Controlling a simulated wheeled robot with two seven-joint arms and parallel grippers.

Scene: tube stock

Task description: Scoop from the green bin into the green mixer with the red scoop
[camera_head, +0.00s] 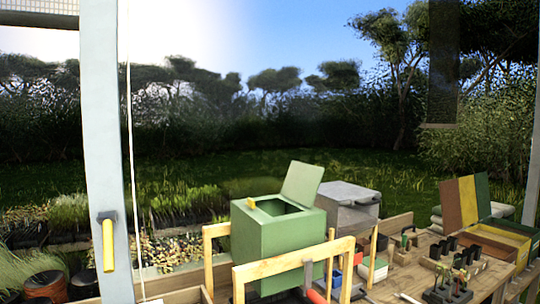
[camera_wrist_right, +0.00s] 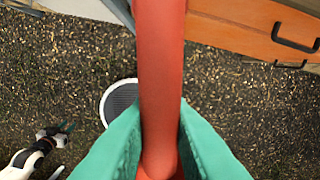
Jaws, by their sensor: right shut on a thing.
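The red scoop (camera_wrist_right: 160,70) shows only as its long red handle in the right wrist view; its bowl is not visible. My right gripper (camera_wrist_right: 158,150) has its teal fingers shut on this handle. A green box (camera_head: 270,245) with its lid raised and a dark opening stands in the centre of the head view; I cannot tell whether it is the mixer or the bin. My left gripper (camera_wrist_right: 60,137) is at the lower left of the wrist view, jaws apart and empty.
A wooden frame (camera_head: 290,262) stands around the green box. A grey box (camera_head: 350,205) is behind it. An orange drawer front (camera_wrist_right: 250,25) with dark handles is at the wrist view's upper right.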

